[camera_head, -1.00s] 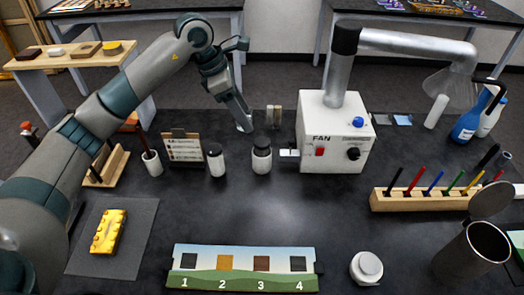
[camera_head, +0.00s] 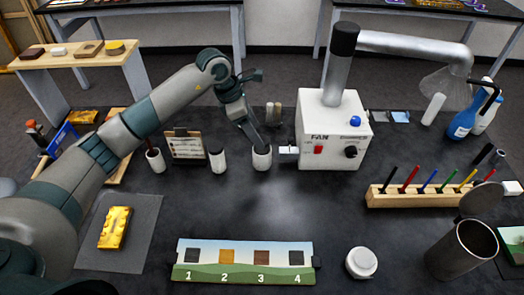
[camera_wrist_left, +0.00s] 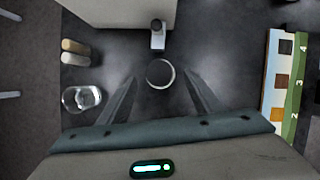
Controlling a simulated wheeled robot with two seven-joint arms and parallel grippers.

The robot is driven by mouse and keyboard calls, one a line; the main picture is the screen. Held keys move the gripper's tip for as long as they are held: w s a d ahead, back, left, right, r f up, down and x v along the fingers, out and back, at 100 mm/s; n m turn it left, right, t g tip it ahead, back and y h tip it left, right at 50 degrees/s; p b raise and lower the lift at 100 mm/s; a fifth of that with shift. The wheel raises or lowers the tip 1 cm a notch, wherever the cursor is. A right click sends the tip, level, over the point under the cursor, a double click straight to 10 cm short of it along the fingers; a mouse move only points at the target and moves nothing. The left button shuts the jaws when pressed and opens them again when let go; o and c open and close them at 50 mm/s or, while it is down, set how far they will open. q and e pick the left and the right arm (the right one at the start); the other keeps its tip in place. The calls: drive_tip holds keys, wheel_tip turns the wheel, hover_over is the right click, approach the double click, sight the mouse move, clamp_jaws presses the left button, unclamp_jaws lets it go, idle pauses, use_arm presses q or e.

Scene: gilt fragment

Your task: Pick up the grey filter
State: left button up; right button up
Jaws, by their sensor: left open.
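My left gripper (camera_head: 259,145) points down over a white jar (camera_head: 262,160) just left of the fan box. In the left wrist view the jar's round pale rim with a dark grey inside (camera_wrist_left: 160,74) lies between the two spread fingers (camera_wrist_left: 158,86); the gripper holds nothing. I cannot tell whether the fingers touch the jar. No thing is clearly a grey filter. Two small upright pieces, one tan and one paler, stand behind the jar (camera_head: 274,115); they also show in the left wrist view (camera_wrist_left: 75,52). My right gripper is not in view.
The fan box (camera_head: 334,130) and its side piece (camera_head: 288,153) stand close to the jar's right. Another white jar (camera_head: 218,161) and a clipboard (camera_head: 186,146) are to its left. A numbered strip (camera_head: 244,278) lies in front. The mid-table is clear.

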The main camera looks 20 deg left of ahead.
sight(262, 152)
use_arm(q)
drive_tip(key=shift+d+f+p, duration=0.15)
drive_tip(key=shift+f+p, duration=0.35)
drive_tip(key=shift+p, duration=0.15)
drive_tip(key=p+x, duration=0.1)
drive_tip(key=x, duration=0.1)
drive_tip(key=shift+w+f+p, duration=0.15)
drive_tip(key=shift+f+p, duration=0.25)
drive_tip(key=shift+w+d+f, duration=0.15)
drive_tip(key=shift+f, duration=0.4)
drive_tip(key=c, duration=1.4)
